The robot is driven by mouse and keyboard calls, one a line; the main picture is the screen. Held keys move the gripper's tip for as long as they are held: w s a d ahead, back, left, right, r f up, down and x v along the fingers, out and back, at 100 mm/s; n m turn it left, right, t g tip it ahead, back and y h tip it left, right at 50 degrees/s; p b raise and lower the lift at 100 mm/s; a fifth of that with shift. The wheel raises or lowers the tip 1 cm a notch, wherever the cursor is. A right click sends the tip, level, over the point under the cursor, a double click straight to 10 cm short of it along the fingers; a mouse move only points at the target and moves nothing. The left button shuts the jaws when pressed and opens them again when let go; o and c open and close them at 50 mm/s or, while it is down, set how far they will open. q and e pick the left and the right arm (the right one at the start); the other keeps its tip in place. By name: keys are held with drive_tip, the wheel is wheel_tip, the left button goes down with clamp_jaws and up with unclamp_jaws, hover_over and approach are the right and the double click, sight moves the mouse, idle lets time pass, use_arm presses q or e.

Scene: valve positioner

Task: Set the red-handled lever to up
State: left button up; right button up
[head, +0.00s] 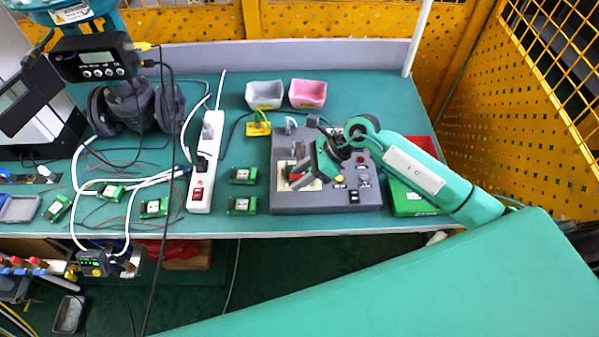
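The grey control box (282,197) stands on the green bench, right of centre. The red-handled lever (296,177) shows as a small red patch over a cream plate (312,185) on the box's left part. My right gripper (305,172) comes in from the right, over the box, with its dark fingers at the red handle. The fingers hide most of the lever, so its position cannot be made out. I cannot tell whether they touch it or how far apart they are. My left gripper is not in view.
A white power strip (207,160) and green circuit boards (242,205) lie left of the box. Grey (265,94) and pink (308,93) bins stand behind it. Cables clutter the left side.

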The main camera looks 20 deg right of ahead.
drive_tip(key=shift+a+f, duration=0.15)
drive_tip(key=shift+a, duration=0.05)
clamp_jaws()
